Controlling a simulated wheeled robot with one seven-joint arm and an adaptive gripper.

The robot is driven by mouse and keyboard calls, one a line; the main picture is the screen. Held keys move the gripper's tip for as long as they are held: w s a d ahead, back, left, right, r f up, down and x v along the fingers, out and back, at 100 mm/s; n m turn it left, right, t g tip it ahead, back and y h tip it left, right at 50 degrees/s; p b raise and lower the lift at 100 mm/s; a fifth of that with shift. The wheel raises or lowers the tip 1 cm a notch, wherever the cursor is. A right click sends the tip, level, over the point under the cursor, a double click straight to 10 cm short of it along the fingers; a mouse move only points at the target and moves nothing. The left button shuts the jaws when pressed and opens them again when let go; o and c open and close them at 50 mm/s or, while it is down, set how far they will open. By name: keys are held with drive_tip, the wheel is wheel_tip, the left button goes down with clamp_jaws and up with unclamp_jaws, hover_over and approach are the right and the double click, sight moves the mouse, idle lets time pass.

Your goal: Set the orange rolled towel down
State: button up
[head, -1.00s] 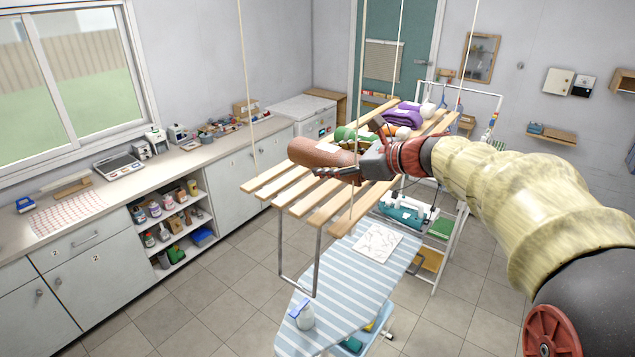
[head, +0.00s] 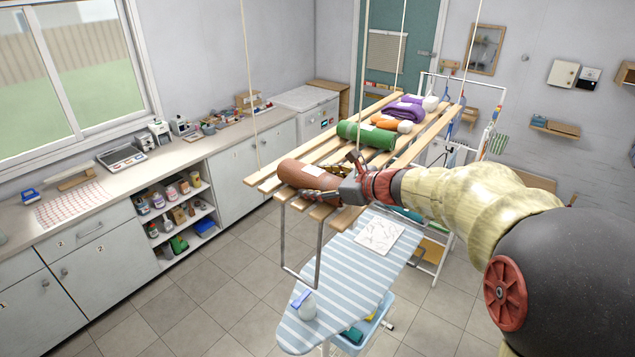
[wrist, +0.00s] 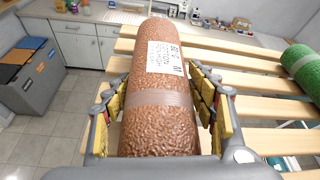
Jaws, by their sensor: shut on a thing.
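A reddish-brown rolled towel (head: 303,176) with a white label is in my gripper (head: 332,183). In the wrist view the brown roll (wrist: 160,120) lies lengthwise between the yellow-padded fingers, which press its two sides. A grey band circles it. It is at the near left end of a hanging slatted rack (head: 405,152), over the slats; I cannot tell whether it touches them. A brighter orange roll (head: 385,122) lies farther back on the rack, between a green roll (head: 365,135) and a purple one (head: 403,110).
The rack hangs on cords (head: 249,90). Bare slats separate the brown roll from the green one. A counter (head: 110,180) runs along the left wall.

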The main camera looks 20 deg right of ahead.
drive_tip(key=shift+f, duration=0.1)
drive_tip(key=o, duration=1.2)
drive_tip(key=shift+o, duration=0.2)
drive_tip(key=b+v, duration=0.2)
drive_tip(key=v, duration=1)
